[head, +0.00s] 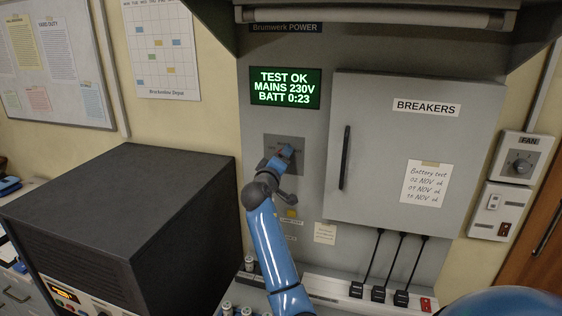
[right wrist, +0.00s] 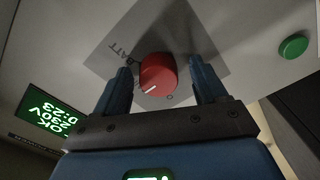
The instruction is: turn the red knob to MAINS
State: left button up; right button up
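The red knob (right wrist: 158,73) sits on a grey square plate (right wrist: 207,50) in the right wrist view. Its white pointer line is toward the lower left of that picture. The word BATT is printed to the knob's upper left; other lettering below it is partly hidden. My right gripper (right wrist: 159,67) is open, with one finger on each side of the knob and a visible gap to each. In the head view my right gripper (head: 287,154) is in front of the plate (head: 298,143) and hides the knob. My left gripper is not in view.
A green-lit screen (head: 285,88) reads TEST OK, MAINS 230V, BATT 0:23. The breaker door (head: 385,150) with a black handle (head: 345,158) is close on the right. A green button (right wrist: 293,45) shows near the knob. A large dark cabinet (head: 130,220) stands at left.

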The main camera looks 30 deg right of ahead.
jog(key=b+v, duration=0.4)
jog(key=v, duration=0.6)
jog(key=shift+s+a, duration=0.25)
jog(key=shift+s, duration=0.1)
dwell(0.4)
